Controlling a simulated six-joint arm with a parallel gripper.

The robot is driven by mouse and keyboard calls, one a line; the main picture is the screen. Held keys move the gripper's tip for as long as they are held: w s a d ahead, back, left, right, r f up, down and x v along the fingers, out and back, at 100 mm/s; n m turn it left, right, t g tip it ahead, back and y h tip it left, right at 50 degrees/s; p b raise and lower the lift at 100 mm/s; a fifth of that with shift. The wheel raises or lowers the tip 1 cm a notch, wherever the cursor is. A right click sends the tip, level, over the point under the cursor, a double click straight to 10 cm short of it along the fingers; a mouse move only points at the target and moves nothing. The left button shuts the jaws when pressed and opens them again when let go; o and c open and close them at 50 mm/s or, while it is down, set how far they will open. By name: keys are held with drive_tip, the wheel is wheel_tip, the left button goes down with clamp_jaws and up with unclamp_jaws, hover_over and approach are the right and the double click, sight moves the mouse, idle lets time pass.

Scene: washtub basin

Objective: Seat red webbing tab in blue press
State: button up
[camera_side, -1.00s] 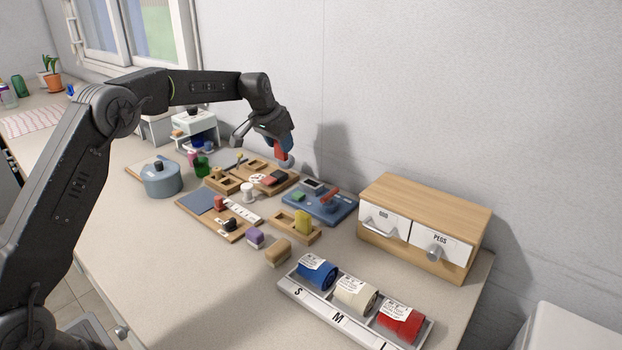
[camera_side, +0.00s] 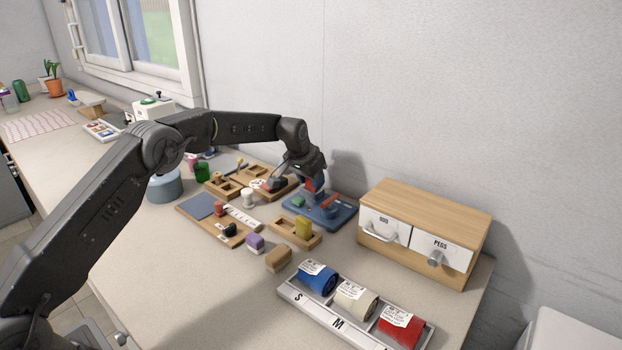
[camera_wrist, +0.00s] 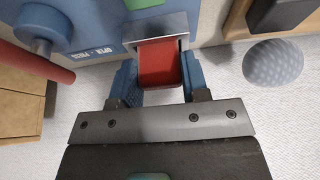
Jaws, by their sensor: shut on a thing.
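The red webbing tab (camera_wrist: 160,65) is held between the two blue fingertips of my gripper (camera_wrist: 159,84) in the wrist view. Its far end meets the grey metal mouth (camera_wrist: 157,27) of the blue press (camera_wrist: 88,18); I cannot tell how far inside it is. The press's red lever (camera_wrist: 35,62) lies to the left, and a green patch (camera_wrist: 143,4) is at the top. In the side view, my gripper (camera_side: 314,186) is low over the blue press (camera_side: 343,215), hiding part of it. The tab is mostly hidden there.
A wooden drawer box (camera_side: 425,232) stands right of the press. A tray of rolls (camera_side: 350,318) is in front. Wooden fixtures and small blocks crowd the left side. A grey dotted rounded thing (camera_wrist: 273,62) is close on the right in the wrist view. The wall is behind.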

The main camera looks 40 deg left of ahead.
drive_tip(key=shift+f, duration=0.2)
drive_tip(key=o, duration=0.9)
drive_tip(key=shift+r, duration=0.1)
